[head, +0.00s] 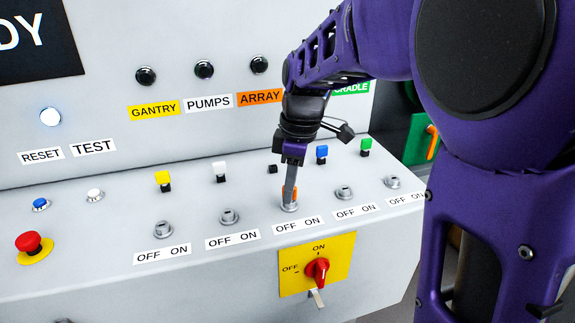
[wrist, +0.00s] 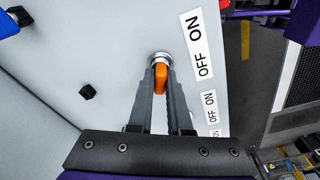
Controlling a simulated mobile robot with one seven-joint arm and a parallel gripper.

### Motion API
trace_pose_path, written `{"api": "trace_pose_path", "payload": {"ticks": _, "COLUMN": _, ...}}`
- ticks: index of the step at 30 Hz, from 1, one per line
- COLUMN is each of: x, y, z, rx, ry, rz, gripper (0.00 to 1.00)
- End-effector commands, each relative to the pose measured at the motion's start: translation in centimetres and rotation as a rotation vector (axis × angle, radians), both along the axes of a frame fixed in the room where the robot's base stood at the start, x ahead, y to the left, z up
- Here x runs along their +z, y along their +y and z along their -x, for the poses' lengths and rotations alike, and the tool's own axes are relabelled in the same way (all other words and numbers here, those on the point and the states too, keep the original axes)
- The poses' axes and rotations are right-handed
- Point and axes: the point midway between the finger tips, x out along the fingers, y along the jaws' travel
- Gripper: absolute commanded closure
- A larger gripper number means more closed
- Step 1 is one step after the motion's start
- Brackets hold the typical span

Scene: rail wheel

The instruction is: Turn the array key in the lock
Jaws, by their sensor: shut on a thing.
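The orange array key (head: 295,194) stands at the third lock (head: 289,207) from the left, below the orange ARRAY label (head: 260,97). My gripper (head: 290,190) reaches down from above and is shut on the key. In the wrist view the orange key (wrist: 161,76) shows between the two grey fingers of my gripper (wrist: 161,68), with its lower end at the round metal lock (wrist: 160,57). The fingers hide part of the key and the keyhole. I cannot tell the key's exact angle. An OFF ON label (wrist: 197,44) lies beside the lock.
Yellow (head: 163,178), white (head: 219,168), blue (head: 321,152) and green (head: 366,144) keys stand in black holders behind the lock row; the black holder (head: 272,169) behind my gripper is empty. A red switch (head: 317,270) sits on the front face. Indicators above the labels look dark.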

Motion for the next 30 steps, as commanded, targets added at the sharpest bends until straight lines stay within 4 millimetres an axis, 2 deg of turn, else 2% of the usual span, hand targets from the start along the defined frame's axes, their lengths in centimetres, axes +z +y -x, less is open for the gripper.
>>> {"api": "trace_pose_path", "payload": {"ticks": 4, "x": 0.00, "y": -0.07, "z": -0.02, "rx": 0.093, "ry": 0.001, "rz": 0.001, "gripper": 1.00}}
{"api": "trace_pose_path", "payload": {"ticks": 14, "x": 0.02, "y": -0.06, "z": -0.03, "rx": 0.122, "ry": 0.000, "rz": 0.001, "gripper": 1.00}}
{"api": "trace_pose_path", "payload": {"ticks": 23, "x": 0.04, "y": -0.08, "z": -0.03, "rx": 0.386, "ry": 0.001, "rz": 0.001, "gripper": 1.00}}
{"api": "trace_pose_path", "payload": {"ticks": 30, "x": 0.00, "y": -0.06, "z": -0.02, "rx": 0.402, "ry": 0.000, "rz": 0.001, "gripper": 1.00}}
